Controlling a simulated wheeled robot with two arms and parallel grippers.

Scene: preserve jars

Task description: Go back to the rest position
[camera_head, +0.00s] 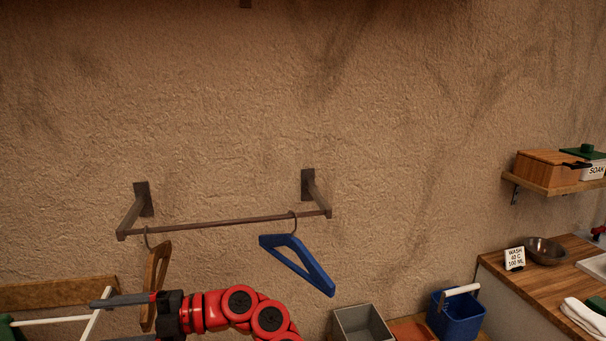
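My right gripper (113,320) is at the lower left, on a red arm that enters from the bottom centre and points left. Its dark fingers are spread apart; the lower one is partly cut off by the frame edge. A brown wooden hanger (158,265) hangs by its hook on the wall rod (225,222). Its lower part overlaps the fingers in the picture; I cannot tell whether they touch. A blue hanger (300,265) hangs on the rod to the right, clear of the gripper. My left gripper is not in view.
White rack bars (93,320) and a wooden board (55,292) are at the lower left. A grey bin (362,325) and blue bucket (456,318) are at the lower right, beside a wooden counter (535,290) with a metal bowl (545,250). A shelf (550,182) holds boxes.

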